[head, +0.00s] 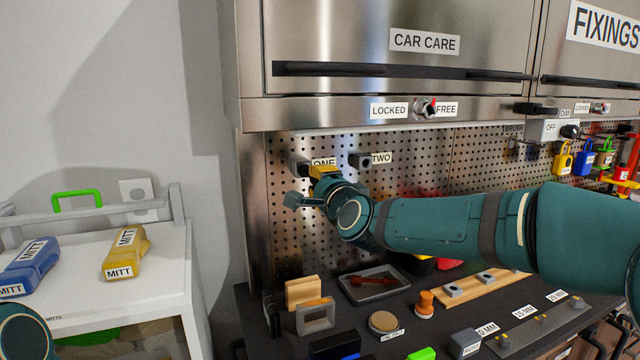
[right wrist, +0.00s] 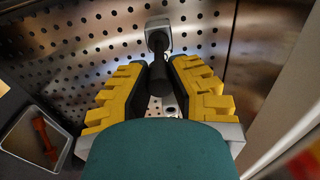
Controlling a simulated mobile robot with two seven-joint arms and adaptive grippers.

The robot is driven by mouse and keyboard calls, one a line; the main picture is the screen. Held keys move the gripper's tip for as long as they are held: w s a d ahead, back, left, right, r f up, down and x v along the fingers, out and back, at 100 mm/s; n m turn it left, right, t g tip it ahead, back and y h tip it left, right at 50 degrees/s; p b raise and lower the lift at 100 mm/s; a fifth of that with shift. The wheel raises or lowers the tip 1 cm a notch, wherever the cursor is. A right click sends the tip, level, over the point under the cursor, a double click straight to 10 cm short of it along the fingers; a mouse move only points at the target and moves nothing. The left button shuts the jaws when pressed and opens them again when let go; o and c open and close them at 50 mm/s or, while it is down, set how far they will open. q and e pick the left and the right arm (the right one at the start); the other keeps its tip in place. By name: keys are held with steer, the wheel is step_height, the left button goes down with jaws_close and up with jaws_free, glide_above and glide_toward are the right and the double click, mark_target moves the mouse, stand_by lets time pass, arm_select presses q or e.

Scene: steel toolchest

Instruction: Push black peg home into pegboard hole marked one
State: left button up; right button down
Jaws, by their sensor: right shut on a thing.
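My right gripper (head: 318,172) is at the pegboard (head: 290,215), in front of the grey block (head: 298,166) beside the label ONE (head: 323,162). In the right wrist view its yellow fingers (right wrist: 158,80) are closed around the black peg (right wrist: 158,72). The peg's far end meets a grey block (right wrist: 157,27) on the board; how deep it sits cannot be told. In the head view the peg is hidden by the gripper. A second block (head: 361,161) with the label TWO (head: 381,158) is to the right. My left gripper is out of view.
Cabinet doors (head: 400,72) and a lock knob (head: 425,108) are above the pegboard. Below, the bench holds a tray (head: 374,287) with a screwdriver, a wooden block (head: 302,291) and other parts. A white cart (head: 130,285) with two mitts stands at left.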

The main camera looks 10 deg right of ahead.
steer(key=shift+w, duration=0.2)
steer(key=c, duration=0.9)
jaws_free()
steer(key=shift+s, duration=0.1)
steer(key=s, duration=0.4)
steer(key=s+d, duration=0.1)
steer(key=s, duration=0.2)
steer(key=s+d, duration=0.1)
steer(key=s, duration=0.3)
steer(key=shift+s+d+f, duration=0.1)
steer(key=shift+s, duration=0.25)
